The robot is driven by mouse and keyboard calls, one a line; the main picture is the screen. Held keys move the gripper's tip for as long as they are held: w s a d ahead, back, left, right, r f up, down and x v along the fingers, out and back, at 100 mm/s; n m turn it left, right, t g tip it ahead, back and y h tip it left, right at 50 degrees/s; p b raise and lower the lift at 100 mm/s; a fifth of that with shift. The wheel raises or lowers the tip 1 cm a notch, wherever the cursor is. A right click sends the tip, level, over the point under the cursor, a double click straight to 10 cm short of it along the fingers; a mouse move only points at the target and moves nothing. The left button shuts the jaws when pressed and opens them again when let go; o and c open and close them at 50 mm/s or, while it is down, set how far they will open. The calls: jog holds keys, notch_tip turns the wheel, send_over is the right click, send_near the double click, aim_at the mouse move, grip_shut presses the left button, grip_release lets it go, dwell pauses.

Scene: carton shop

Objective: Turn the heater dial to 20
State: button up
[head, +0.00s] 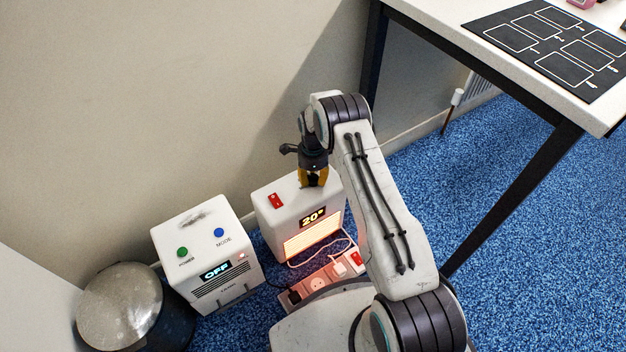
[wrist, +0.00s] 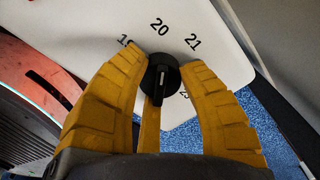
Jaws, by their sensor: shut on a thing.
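The white heater (head: 283,220) stands on the floor by the wall. Its front display (head: 312,217) reads 20° and its grille glows orange. My gripper (head: 314,181) is over the right part of its top. In the wrist view the black dial (wrist: 161,76) sits between the yellow fingers of my gripper (wrist: 160,85), which are shut on it. The dial's white line lies roughly along the direction of the printed 20 (wrist: 159,27). The 21 (wrist: 193,41) shows to its right; the number to its left is partly hidden by a finger.
A red switch (head: 276,201) is on the heater's top left. A white box (head: 205,250) with display OFF and two buttons stands to the left, beside a dark round bin (head: 120,305). A power strip (head: 322,280) with cables lies in front. A table (head: 430,25) stands at right.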

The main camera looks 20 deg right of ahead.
aim_at(313, 176)
jog(key=shift+f+n, duration=0.1)
jog(key=shift+n, duration=0.5)
jog(key=shift+s, duration=0.1)
jog(key=o, duration=1.2)
jog(key=shift+o, duration=0.2)
notch_tip(313, 176, up, 12)
dwell(0.4)
